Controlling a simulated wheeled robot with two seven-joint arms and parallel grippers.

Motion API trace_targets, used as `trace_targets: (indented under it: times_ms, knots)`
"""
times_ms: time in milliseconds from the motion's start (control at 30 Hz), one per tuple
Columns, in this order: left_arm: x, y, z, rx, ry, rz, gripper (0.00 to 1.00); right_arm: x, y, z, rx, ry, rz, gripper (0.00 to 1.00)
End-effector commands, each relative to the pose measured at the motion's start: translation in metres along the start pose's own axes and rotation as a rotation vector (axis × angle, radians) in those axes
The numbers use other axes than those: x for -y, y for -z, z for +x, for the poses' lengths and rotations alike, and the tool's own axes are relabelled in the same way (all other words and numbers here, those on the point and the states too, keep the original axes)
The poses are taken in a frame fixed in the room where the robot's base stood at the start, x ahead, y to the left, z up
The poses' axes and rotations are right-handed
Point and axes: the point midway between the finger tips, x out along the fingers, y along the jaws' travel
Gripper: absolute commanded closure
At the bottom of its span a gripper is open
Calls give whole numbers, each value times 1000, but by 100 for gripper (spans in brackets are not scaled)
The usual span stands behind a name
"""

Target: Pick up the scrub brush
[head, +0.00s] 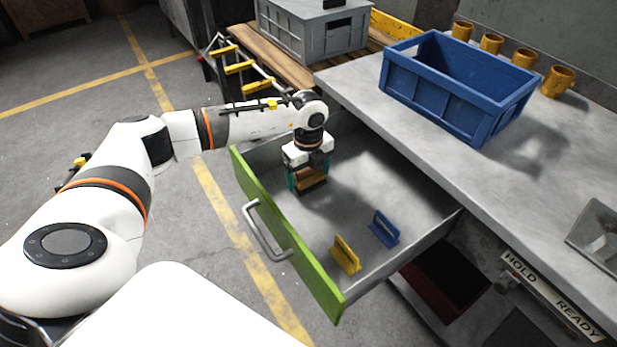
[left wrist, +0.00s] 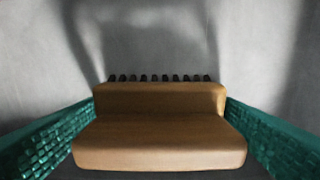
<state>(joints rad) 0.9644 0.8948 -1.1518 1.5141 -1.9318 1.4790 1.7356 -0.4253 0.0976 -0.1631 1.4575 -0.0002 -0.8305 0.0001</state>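The scrub brush (head: 311,178) has a brown wooden body and dark bristles. It is in the open green-fronted drawer (head: 285,238), near its far left corner. My left gripper (head: 309,180) points down over it, with a teal finger on each side. In the left wrist view the brush (left wrist: 160,143) fills the space between the two textured fingers, with no visible gap, and its bristles show at the far edge. The gripper looks shut on the brush. I cannot tell whether the brush still touches the drawer floor. My right gripper is not in view.
A yellow piece (head: 345,255) and a blue piece (head: 384,229) stand in the drawer's near part. The workbench (head: 400,125) overhangs its right side and holds a blue crate (head: 450,105) and several orange mugs (head: 557,82). A grey box (head: 310,35) stands behind.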

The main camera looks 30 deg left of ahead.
Motion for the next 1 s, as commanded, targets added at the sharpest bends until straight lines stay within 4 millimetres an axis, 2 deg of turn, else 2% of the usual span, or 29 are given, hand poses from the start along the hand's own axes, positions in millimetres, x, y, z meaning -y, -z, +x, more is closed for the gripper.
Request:
trace_targets:
  times_ms: [33,200,233,433,533,900,1000]
  knots:
    - [0,0,0,0,0,0,23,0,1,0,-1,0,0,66]
    - [0,0,0,0,0,0,51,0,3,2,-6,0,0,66]
    - [0,0,-1,0,-1,0,53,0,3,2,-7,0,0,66]
    - [0,0,-2,0,-1,0,53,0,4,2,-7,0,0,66]
    - [-1,0,-9,0,-2,0,53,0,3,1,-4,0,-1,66]
    - [-1,0,-79,-2,-4,1,53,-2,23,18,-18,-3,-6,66]
    - [-1,0,-92,0,-3,0,53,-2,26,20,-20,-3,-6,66]
